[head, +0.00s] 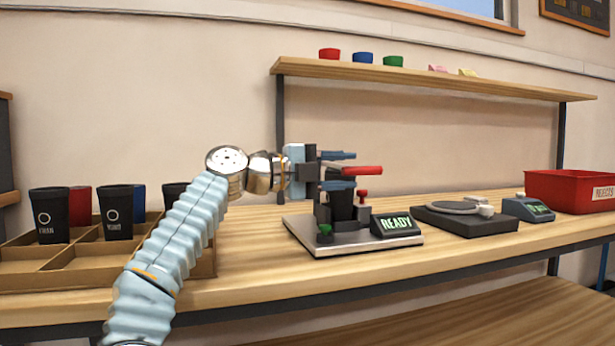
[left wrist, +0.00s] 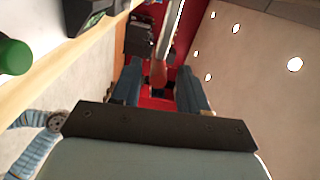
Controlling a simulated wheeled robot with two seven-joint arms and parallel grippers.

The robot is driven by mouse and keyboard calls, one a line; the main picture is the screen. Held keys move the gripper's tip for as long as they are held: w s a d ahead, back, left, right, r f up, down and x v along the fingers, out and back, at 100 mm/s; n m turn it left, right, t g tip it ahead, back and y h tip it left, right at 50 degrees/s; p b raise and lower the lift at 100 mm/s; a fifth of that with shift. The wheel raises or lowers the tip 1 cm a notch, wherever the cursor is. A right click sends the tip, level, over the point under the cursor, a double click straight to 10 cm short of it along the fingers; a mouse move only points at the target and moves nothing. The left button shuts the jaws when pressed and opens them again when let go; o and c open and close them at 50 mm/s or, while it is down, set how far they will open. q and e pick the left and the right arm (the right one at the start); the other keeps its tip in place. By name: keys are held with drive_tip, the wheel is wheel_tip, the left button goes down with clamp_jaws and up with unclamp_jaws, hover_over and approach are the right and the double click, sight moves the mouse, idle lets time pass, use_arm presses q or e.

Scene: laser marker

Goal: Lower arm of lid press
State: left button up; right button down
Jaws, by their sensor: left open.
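The lid press stands on a grey base plate (head: 297,229) on the bench, with a dark body (head: 341,212). Its arm ends in a red handle (head: 368,170) that points right and looks raised, roughly level. My left gripper (head: 343,170) comes in from the left at handle height, with its blue fingers open, one above and one below the handle in the head view. The left wrist view shows the two blue fingers (left wrist: 160,88) spread, with a reddish-brown rod, likely the handle, between them. Contact cannot be told. My right gripper is out of view.
A READY display (head: 397,225), a green knob (head: 325,232) and a red knob (head: 362,195) sit at the press. A dark flat device (head: 465,222) and red rejects bin (head: 567,190) stand right. A divided tray (head: 75,263) with cups is left. A shelf (head: 430,79) runs above.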

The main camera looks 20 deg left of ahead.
use_arm(q)
drive_tip(key=b+v, duration=0.1)
drive_tip(key=v, duration=0.9)
drive_tip(key=shift+s+a, duration=0.3)
